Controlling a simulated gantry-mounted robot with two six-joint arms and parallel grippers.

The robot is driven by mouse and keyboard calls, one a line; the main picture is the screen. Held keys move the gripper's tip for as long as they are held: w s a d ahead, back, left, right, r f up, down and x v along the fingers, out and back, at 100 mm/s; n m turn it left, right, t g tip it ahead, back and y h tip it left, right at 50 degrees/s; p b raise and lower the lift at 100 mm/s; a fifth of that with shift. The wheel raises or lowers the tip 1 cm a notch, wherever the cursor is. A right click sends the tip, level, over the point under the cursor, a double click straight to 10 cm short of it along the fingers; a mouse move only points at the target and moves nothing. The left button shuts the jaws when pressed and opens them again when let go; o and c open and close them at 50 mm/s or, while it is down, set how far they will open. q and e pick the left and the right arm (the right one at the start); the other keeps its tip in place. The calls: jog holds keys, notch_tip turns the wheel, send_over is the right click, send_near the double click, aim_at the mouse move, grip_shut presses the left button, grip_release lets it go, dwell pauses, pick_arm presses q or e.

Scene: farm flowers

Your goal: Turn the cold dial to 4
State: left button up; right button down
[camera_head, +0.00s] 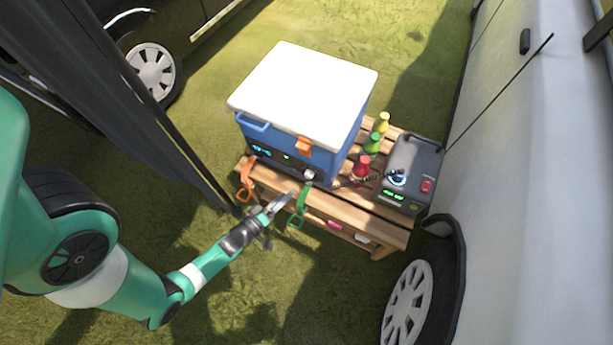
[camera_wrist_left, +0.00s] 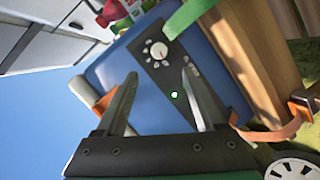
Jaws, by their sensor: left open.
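The cold dial (camera_head: 309,174) is a small pale knob on the black front panel of a blue cooler (camera_head: 345,130) with a white lid. In the left wrist view the dial (camera_wrist_left: 159,50) sits on the dark panel (camera_wrist_left: 168,68) with white marks around it; its exact setting is too small to read. My left gripper (camera_head: 281,203) is open and empty, in front of the cooler and below-left of the dial. In the left wrist view its two fingers (camera_wrist_left: 159,75) are apart, with the dial showing between and beyond their tips. My right gripper is in neither view.
The cooler stands on a wooden bench (camera_head: 345,209). An orange strap (camera_head: 246,182) and a green strap (camera_head: 298,215) hang at its front. Red (camera_head: 362,167), green (camera_head: 373,143) and yellow (camera_head: 383,122) bottles and a grey power box (camera_head: 412,165) stand at right. A white van (camera_head: 540,200) is close by.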

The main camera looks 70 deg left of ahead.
aim_at(307, 176)
pick_arm(q)
jog(key=b+x, duration=0.4)
jog(key=x, duration=0.6)
jog(key=shift+w, duration=0.1)
jog(key=shift+w+a, duration=0.2)
jog(key=shift+w, duration=0.05)
jog(key=shift+r, duration=0.1)
grip_shut()
